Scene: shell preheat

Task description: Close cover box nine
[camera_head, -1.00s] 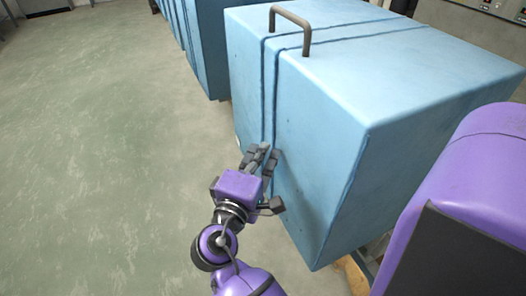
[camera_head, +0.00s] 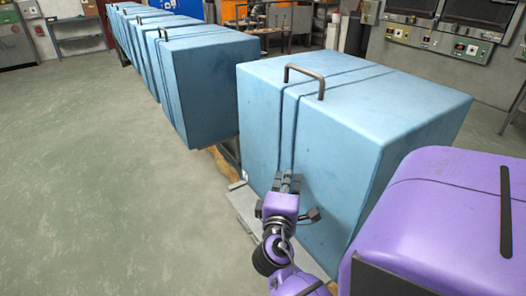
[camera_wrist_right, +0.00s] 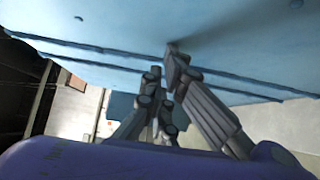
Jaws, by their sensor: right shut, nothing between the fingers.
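A large light blue cover box (camera_head: 370,110) stands in front of me, with a dark handle (camera_head: 304,78) on top and two dark grooves running over the top and down its left face. No number is readable on it. My right gripper (camera_head: 288,182) is shut and empty, with its fingertips at the lower part of that left face, near the grooves. The right wrist view shows its fingers (camera_wrist_right: 165,78) close against the blue surface (camera_wrist_right: 210,40); whether they touch cannot be told. My left gripper is not in view.
Several similar blue boxes (camera_head: 203,85) stand in a row behind, on a low frame. A pale plate (camera_head: 243,208) shows under the near box's left edge. Control panels (camera_head: 437,40) are at the back right. The floor (camera_head: 100,180) at the left is clear.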

